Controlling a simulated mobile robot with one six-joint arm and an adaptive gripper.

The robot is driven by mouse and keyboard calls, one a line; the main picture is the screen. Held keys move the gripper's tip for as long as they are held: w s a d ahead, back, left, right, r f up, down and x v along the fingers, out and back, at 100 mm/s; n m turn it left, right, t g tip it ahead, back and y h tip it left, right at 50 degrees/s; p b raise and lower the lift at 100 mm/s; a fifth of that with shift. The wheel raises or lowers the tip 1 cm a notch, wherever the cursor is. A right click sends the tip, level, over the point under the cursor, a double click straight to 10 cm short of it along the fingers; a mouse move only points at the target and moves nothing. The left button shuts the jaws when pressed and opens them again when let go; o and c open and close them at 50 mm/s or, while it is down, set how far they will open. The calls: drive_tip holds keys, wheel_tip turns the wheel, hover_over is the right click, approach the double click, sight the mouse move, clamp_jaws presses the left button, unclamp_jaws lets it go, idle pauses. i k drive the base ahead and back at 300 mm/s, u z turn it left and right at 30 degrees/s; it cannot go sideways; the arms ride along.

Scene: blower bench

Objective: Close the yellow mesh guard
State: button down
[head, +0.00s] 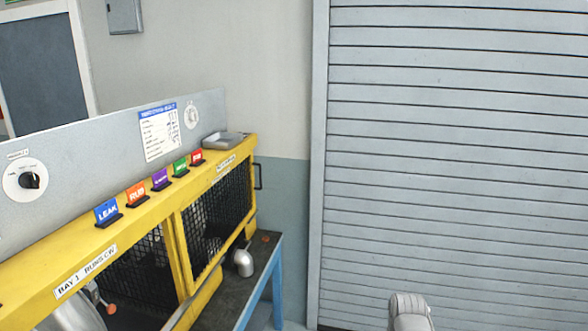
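The yellow mesh guard (216,222) is a yellow-framed panel with dark mesh on the front of the yellow bench housing. A second mesh section (140,268) lies nearer, at the lower left. A yellow bar (192,303) slants along the bottom between them. I cannot tell from this angle which section is hinged or how far it stands open. A dark handle (258,177) shows at the far right end of the housing. My gripper is not in view; only a grey rounded part of my arm shows at the bottom edge, right of the bench.
Coloured tags, including a blue LEAK tag (107,212), stand along the housing top beside a grey tray (222,139). A silver cylindrical part (243,262) sits on the dark bench top with blue legs (277,296). A grey roller shutter (450,150) fills the right.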

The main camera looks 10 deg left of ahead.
sight(192, 285)
drive_tip(key=i, duration=1.55)
drive_tip(key=u, duration=0.7)
drive_tip(key=i, duration=0.35)
drive_tip(key=u, duration=0.25)
drive_tip(key=k, duration=0.95)
drive_tip(key=u, duration=0.15)
drive_tip(key=i, duration=0.55)
drive_tip(key=z, duration=0.05)
